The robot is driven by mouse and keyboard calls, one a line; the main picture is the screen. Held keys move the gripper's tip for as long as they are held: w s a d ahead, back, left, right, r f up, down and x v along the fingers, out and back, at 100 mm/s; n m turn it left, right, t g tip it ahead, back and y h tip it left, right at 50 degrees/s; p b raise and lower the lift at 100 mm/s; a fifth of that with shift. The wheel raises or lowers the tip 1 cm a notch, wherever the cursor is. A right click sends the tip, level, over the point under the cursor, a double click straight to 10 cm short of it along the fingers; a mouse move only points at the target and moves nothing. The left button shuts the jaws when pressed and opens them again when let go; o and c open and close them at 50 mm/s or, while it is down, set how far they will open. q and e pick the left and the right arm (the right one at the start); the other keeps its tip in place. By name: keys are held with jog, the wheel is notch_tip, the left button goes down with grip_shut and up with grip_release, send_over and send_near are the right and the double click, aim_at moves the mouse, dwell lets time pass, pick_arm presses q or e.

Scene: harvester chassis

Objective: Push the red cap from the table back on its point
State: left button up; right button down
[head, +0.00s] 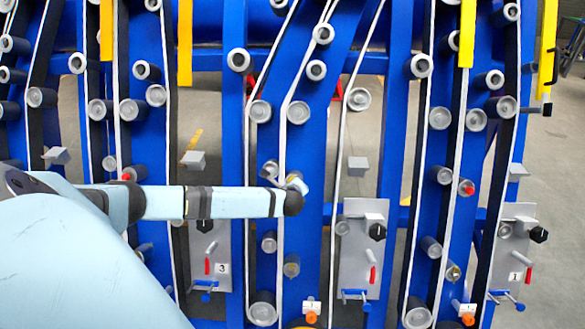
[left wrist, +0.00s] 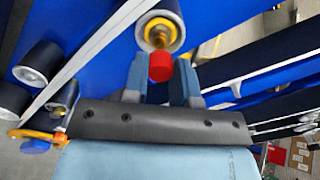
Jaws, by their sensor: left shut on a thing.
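My left arm reaches in from the left in the head view, and its wrist covers most of the left gripper (head: 287,180) in front of a blue frame bar. In the left wrist view the left gripper (left wrist: 161,72) is shut on the red cap (left wrist: 160,67), which sits between its two fingers. Just beyond the cap is the round metal end of a roller (left wrist: 160,32) with a brassy centre. The cap is right at this centre; I cannot tell whether it touches or is seated. My right gripper is not in view. No table shows.
Blue uprights carry many grey rollers and pale belts. Other red caps sit on a roller at the left (head: 126,177) and one at the right (head: 466,188). Grey plates with handles, one at the middle (head: 352,270), stick out below. Yellow bars (head: 185,45) hang at the top.

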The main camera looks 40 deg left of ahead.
pick_arm(q)
jog(key=shift+w+a+f, duration=0.25)
jog(key=shift+w, duration=0.05)
dwell(0.4)
jog(key=shift+p, duration=0.45)
dwell(0.5)
jog(key=shift+p, duration=0.3)
dwell(0.6)
dwell(0.5)
jog(key=shift+b+x, duration=0.55)
jog(key=shift+x, duration=0.6)
